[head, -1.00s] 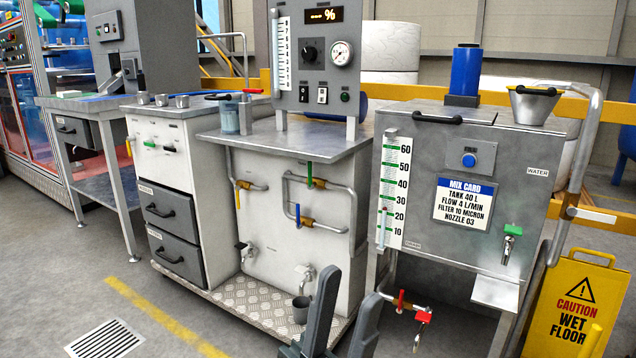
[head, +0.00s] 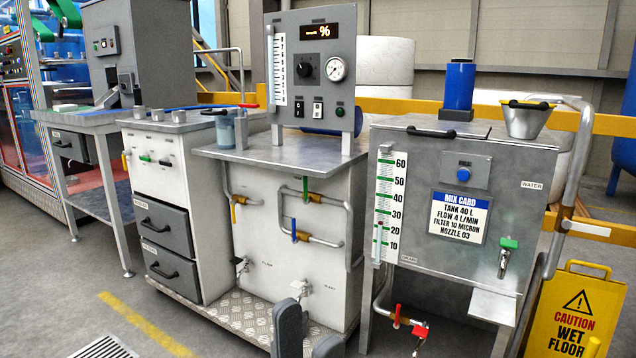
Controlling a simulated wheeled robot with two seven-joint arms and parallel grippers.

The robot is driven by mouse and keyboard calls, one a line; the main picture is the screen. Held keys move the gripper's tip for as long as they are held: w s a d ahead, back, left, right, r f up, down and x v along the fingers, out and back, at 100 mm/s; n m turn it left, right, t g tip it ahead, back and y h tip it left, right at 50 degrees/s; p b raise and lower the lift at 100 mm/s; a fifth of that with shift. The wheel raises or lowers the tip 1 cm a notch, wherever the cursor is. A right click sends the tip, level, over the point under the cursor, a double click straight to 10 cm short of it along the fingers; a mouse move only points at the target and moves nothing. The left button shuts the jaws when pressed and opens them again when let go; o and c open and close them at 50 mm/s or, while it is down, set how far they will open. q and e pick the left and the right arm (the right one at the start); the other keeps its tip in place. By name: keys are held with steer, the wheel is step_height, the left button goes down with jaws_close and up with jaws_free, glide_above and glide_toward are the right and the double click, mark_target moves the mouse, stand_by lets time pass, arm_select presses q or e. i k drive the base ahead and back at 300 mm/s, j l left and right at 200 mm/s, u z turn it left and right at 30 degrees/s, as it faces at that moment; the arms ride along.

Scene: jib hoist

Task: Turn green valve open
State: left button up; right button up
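The green valve lever (head: 305,188) stands upright on a brass valve body in the upper branch of the pipe loop on the pale cabinet front (head: 270,255). The pipe runs sideways there, so the lever lies across it. A blue lever (head: 294,228) is on the lower branch, and a yellow lever (head: 233,210) is on a separate pipe to the left. My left gripper (head: 308,338) shows at the bottom edge, fingers upright and apart, empty, well below the green lever and not touching it. Its lower part is cut off. My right gripper is not in view.
A metal worktop (head: 280,152) juts out above the pipes, carrying a gauge panel (head: 312,70). At right stands a tank (head: 400,150) with a green-handled tap (head: 509,244) and a red-levered pipe (head: 398,312) below. A yellow wet-floor sign (head: 577,312) stands far right.

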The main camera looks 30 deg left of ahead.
mark_target(305, 187)
steer(key=j+z, duration=0.2)
steer(key=z, duration=0.25)
steer(key=j+z, duration=0.2)
steer(key=z, duration=0.25)
steer(key=j+z, duration=0.2)
steer(key=j, duration=0.25)
steer(key=k+j+z, duration=0.15)
steer(key=j, duration=0.25)
steer(key=k+j+z, duration=0.2)
steer(key=j, duration=0.2)
steer(key=k+j+z, duration=0.2)
steer(key=j, duration=0.2)
steer(key=k+j, duration=0.15)
steer(key=j, duration=0.25)
steer(key=k+j, duration=0.2)
steer(key=j, duration=0.25)
steer(key=k+j+z, duration=0.1)
steer(key=j, duration=0.3)
steer(key=k+j, duration=0.25)
steer(key=j, duration=0.15)
steer(key=k+j, duration=0.2)
steer(key=j, duration=0.2)
steer(key=k+j, duration=0.15)
steer(key=j, duration=0.25)
steer(key=k+j+z, duration=0.1)
steer(key=j, duration=0.3)
steer(key=k, duration=0.1)
